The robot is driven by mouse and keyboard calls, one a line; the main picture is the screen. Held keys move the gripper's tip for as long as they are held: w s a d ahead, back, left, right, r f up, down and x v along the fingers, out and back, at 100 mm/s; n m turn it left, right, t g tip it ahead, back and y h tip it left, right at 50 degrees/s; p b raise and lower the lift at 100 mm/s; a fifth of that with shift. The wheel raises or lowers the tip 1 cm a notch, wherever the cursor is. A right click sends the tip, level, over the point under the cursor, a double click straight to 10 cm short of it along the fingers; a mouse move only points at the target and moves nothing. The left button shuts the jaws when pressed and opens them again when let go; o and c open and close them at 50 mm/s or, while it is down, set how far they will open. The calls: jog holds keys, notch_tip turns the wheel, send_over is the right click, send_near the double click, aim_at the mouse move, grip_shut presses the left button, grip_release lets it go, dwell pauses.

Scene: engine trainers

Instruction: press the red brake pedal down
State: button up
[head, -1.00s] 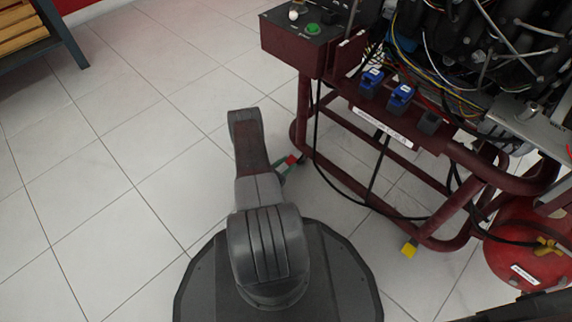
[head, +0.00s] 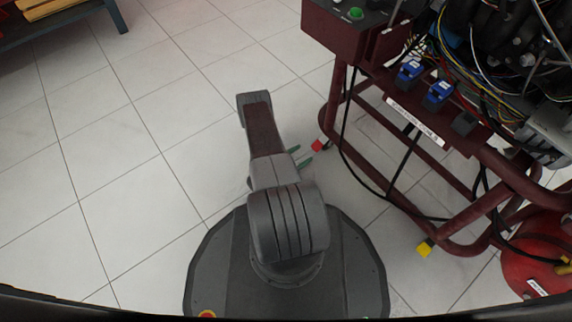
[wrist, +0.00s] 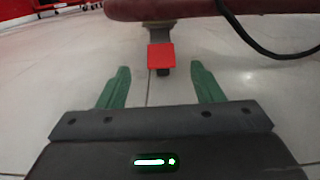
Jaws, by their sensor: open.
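The red brake pedal (head: 317,145) is a small red block low beside the maroon frame of the engine trainer (head: 440,150). In the wrist view the pedal pad (wrist: 161,57) stands on a dark arm, straight ahead and roughly centred between my fingers. My gripper (wrist: 155,92) has two green fingers, spread apart and empty. The pedal appears beyond the fingertips, with no contact visible. In the head view my gripper (head: 301,157) is partly hidden by my arm, just left of and below the pedal.
A maroon tube (wrist: 215,10) crosses above the pedal in the wrist view, with a black cable at the right. A yellow foot (head: 424,248) and a red tank (head: 535,250) are at lower right. Tiled floor (head: 100,180) on the left is clear.

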aim_at(319, 143)
jog(key=v, duration=0.8)
jog(key=shift+s+a, duration=0.1)
dwell(0.5)
jog(key=shift+x, duration=6.9)
